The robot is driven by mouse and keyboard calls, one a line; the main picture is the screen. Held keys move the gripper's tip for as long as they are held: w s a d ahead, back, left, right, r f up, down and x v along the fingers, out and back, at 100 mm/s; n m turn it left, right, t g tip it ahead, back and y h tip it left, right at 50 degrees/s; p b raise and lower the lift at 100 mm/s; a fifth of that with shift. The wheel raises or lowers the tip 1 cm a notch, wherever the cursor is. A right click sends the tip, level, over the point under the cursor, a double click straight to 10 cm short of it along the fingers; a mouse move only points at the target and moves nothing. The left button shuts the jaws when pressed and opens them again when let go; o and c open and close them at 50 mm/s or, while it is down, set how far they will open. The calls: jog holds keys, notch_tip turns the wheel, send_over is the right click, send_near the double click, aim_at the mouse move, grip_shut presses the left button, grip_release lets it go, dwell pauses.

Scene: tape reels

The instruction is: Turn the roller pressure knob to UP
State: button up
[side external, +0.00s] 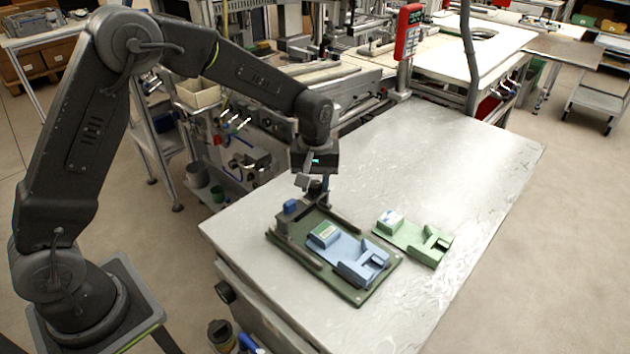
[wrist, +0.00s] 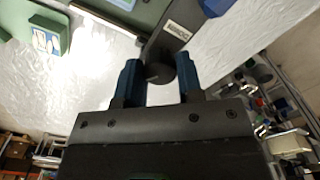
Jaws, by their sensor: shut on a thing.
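My gripper (side external: 319,190) points down at the far end of a dark green fixture plate (side external: 357,297). In the wrist view its two blue fingers (wrist: 159,78) are closed on either side of a dark round knob (wrist: 160,71), which sits on a dark bar with a white label (wrist: 177,29). The label is too small to read, so I cannot tell the knob's setting. In the side view the knob is largely hidden by the gripper.
A blue cradle (side external: 352,262) with a green-topped block lies on the fixture between rails. A small blue block (side external: 290,207) is left of the gripper. A green cradle (side external: 412,236) lies to the right on the metal table (side external: 455,165). The table's far right is clear.

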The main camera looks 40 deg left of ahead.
aim_at(315, 184)
dwell(0.4)
jog(key=o, duration=0.9)
notch_tip(315, 184, up, 14)
jog(key=shift+f, duration=0.1)
jog(key=s+a+r+m+t, duration=0.1)
jog(key=s+r+m, duration=0.15)
jog(key=s, duration=0.35)
jog(key=s+a+r+m+t, duration=0.1)
jog(key=s+r+t, duration=0.1)
jog(key=s+r, duration=0.3)
jog(key=s+f+m+t, duration=0.1)
jog(key=s, duration=0.4)
jog(key=s+f+m, duration=0.2)
jog(key=s, duration=0.3)
jog(key=s+f+m+t, duration=0.1)
jog(key=s+m, duration=0.1)
jog(key=s, duration=0.3)
jog(key=shift+s+a+f+t, duration=0.15)
jog(key=shift+s+a+t, duration=0.1)
jog(key=shift+s+t, duration=0.05)
